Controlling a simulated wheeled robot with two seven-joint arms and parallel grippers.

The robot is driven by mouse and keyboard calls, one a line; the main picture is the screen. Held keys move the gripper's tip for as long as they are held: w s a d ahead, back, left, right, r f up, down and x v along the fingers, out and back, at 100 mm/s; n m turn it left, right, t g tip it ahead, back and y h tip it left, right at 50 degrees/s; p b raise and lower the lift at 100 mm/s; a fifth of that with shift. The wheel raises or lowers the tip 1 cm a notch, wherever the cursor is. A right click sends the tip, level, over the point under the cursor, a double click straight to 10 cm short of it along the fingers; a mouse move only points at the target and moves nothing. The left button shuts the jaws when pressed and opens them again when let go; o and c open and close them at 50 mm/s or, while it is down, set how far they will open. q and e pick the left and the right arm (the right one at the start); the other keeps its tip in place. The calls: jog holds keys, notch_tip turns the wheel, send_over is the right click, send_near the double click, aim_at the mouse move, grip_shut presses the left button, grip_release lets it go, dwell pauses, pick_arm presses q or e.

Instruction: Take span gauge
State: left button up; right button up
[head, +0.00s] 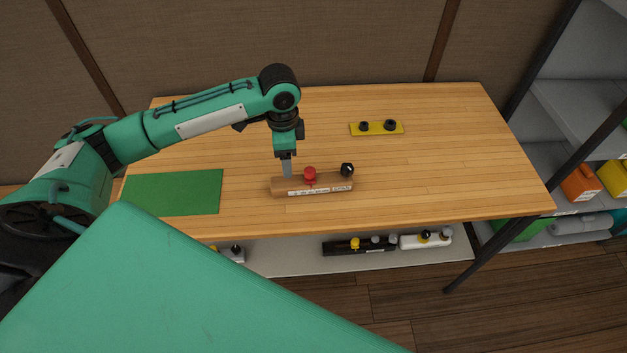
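A wooden bar (335,185) with a white marked strip along its front lies on the table; it looks like the span gauge. A red knob (310,173) stands near its middle and a black knob (347,170) at its right end. My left gripper (287,172) points straight down at the bar's left end, left of the red knob. Its fingers show as one narrow grey shape, so their opening and any contact with the bar are unclear. My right gripper is out of view.
A yellow plate (392,129) with two black knobs lies at the back of the wooden table (450,180). A green mat (175,193) lies at the left. Knobbed bars (360,246) sit on the shelf below. A storage rack (580,120) stands at the right.

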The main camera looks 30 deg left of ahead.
aim_at(290, 181)
pick_arm(q)
notch_tip(290, 181, down, 6)
jog(key=shift+f+p, duration=0.2)
jog(key=shift+p, duration=0.2)
notch_tip(290, 181, down, 4)
jog(key=shift+w+f+p, duration=0.1)
jog(key=shift+p, duration=0.75)
jog(key=shift+f, duration=0.6)
jog(key=c, duration=1)
jog(key=shift+r, duration=0.1)
